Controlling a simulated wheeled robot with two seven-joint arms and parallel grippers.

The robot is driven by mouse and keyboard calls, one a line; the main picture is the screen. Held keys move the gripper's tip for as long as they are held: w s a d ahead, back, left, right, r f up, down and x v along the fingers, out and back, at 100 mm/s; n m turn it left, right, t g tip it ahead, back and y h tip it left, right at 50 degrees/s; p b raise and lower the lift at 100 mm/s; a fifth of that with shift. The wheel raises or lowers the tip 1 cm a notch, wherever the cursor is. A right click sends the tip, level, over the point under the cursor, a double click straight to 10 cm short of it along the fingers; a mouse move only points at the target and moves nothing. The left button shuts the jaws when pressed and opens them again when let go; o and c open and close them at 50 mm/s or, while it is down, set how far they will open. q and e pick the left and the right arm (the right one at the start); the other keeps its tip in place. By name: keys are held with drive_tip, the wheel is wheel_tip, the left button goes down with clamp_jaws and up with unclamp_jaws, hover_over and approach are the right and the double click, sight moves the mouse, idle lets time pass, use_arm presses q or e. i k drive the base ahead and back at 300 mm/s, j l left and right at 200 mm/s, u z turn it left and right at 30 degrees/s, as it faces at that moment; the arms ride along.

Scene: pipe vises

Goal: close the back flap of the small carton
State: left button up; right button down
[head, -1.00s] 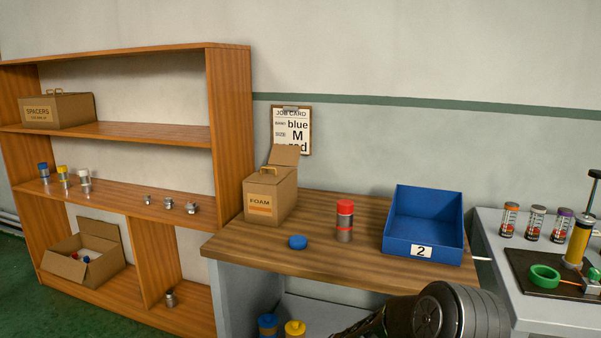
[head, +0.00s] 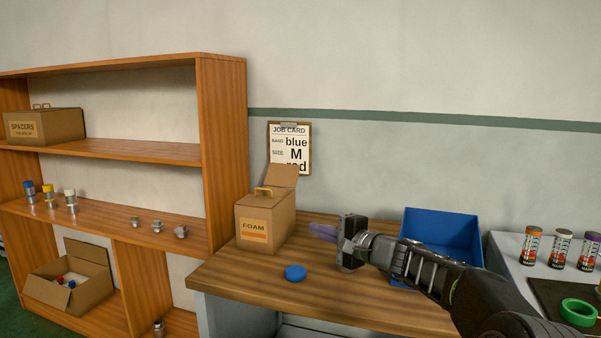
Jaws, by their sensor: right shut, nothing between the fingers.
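The small carton (head: 266,233), a brown box marked FOAM with a handle on top, stands at the left end of the wooden bench. Its back flap (head: 283,177) stands up, tilted, in front of the job card. My right gripper (head: 314,231) is shut and empty. In the picture it is just right of the carton, with its purple-grey fingers pointing left toward it and a small gap between. It is lower than the flap in the picture. My left gripper is not in view.
A blue lid (head: 295,272) lies on the bench (head: 240,282) in front of the carton. A blue bin (head: 440,232) stands to the right, partly behind my right arm. A wooden shelf (head: 222,150) stands close on the left.

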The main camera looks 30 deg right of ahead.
sight(278, 175)
drive_tip(key=i+l, duration=1.35)
